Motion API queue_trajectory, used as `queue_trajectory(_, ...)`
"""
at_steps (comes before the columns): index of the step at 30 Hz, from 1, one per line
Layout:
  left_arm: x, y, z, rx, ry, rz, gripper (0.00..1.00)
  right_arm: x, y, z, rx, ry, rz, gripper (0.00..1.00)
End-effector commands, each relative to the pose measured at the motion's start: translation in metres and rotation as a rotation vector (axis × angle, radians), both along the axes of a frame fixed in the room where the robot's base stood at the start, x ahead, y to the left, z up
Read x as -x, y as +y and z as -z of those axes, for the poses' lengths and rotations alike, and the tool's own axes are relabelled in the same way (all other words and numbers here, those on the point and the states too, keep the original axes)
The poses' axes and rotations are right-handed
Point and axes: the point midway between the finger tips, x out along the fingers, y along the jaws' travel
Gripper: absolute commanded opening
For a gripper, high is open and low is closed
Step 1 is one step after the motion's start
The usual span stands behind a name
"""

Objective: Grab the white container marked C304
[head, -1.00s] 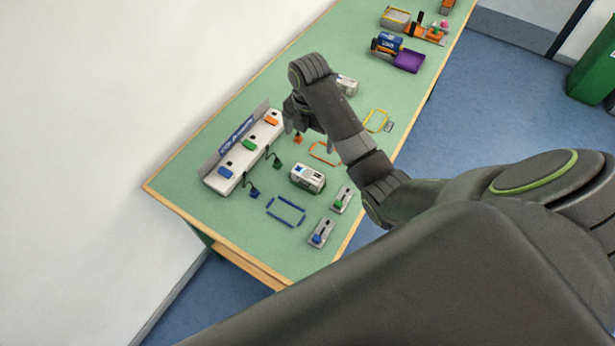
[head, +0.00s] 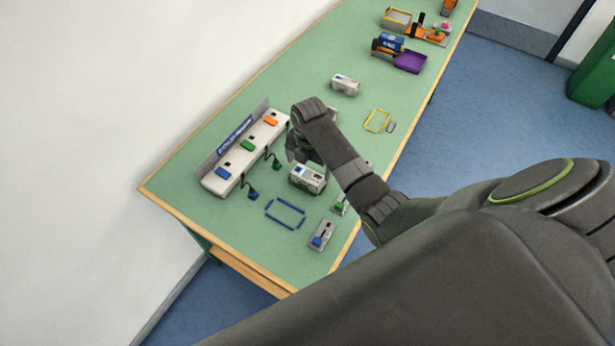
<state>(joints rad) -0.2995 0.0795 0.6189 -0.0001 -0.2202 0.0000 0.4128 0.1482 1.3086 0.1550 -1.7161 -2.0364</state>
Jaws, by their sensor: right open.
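A white container (head: 309,179) with a blue patch on top sits on the green table, right of the blue outline. Another white container (head: 345,84) sits farther back. I cannot read markings on either, so I cannot tell which is C304. My right gripper (head: 298,154) is open, just behind the nearer container in the picture. Its fingers are partly hidden by my own wrist, and I cannot tell whether they touch the container. My left gripper is out of view.
A white rail with blue, green and orange blocks (head: 245,150) stands along the wall side. A blue outline (head: 285,214), a yellow outline (head: 377,121) and a grey switch plate with a blue knob (head: 321,236) lie nearby. A purple tray (head: 410,62) is farther back.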

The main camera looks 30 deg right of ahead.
Motion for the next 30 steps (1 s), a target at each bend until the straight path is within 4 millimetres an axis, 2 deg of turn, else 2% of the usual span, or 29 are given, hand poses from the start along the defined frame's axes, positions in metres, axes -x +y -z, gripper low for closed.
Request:
queue_trajectory(9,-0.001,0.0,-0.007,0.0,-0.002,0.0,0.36,0.0,0.0,0.037,-0.001,0.004,-0.001,1.0)
queue_trajectory(20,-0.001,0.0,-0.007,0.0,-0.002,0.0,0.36,0.0,0.0,0.044,0.0,0.001,-0.001,1.0)
queue_trajectory(27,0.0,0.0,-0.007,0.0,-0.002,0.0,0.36,0.0,0.0,0.044,0.0,0.001,-0.001,0.7)
queue_trajectory(30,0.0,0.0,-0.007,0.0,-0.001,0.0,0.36,-0.001,0.0,0.044,0.0,0.0,-0.001,0.6)
